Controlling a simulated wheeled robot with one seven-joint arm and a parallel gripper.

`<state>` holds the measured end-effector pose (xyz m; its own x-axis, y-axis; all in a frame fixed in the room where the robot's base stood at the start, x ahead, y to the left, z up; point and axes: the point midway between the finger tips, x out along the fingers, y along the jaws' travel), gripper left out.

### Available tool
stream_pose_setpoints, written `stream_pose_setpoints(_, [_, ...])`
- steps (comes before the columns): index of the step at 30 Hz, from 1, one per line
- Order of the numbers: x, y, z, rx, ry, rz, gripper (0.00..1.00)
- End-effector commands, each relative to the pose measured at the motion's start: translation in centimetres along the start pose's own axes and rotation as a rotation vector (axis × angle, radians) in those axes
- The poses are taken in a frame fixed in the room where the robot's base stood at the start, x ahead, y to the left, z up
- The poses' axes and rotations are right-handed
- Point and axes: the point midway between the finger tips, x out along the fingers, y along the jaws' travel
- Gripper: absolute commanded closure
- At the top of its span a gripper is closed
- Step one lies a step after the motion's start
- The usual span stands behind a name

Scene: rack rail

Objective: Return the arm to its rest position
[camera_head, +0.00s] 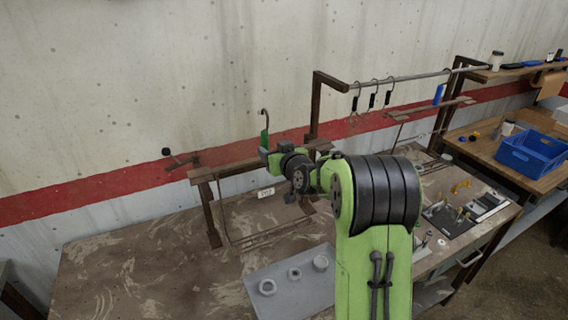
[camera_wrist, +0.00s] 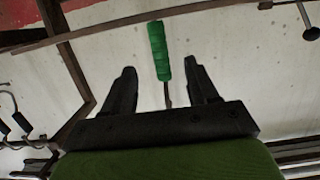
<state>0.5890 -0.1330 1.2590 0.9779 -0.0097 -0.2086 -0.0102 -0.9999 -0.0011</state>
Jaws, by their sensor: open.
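My gripper (camera_wrist: 161,78) is open. In the wrist view its two dark fingers are well apart, with a green-handled tool (camera_wrist: 158,50) showing between and beyond them and a gap on both sides. In the head view the green-handled tool (camera_head: 265,137) shows just above and behind my gripper (camera_head: 266,154), with its metal hook end up. What supports the tool, and its exact depth from the fingers, I cannot tell. My arm reaches over the bench from the lower right.
A metal rail (camera_head: 420,75) with several black-handled hooks stands at the back right. A low brown shelf (camera_head: 228,169) is close to my gripper. The bench (camera_head: 130,265) is clear at left. A grey tray (camera_head: 290,293) holds rings; a blue crate (camera_head: 532,155) stands far right.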

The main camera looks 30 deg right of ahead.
Motion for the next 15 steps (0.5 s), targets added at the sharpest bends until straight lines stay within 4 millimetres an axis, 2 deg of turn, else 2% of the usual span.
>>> stream_pose_setpoints(3, [-3.5,0.1,0.3,-0.001,0.004,0.004,0.42])
stream_pose_setpoints(7, [-6.6,0.0,0.3,-0.001,0.005,0.003,0.42])
stream_pose_setpoints(11, [-8.3,0.0,0.2,-0.002,0.003,0.002,0.42])
stream_pose_setpoints(15, [-8.8,-0.1,0.1,-0.001,0.003,-0.001,0.42])
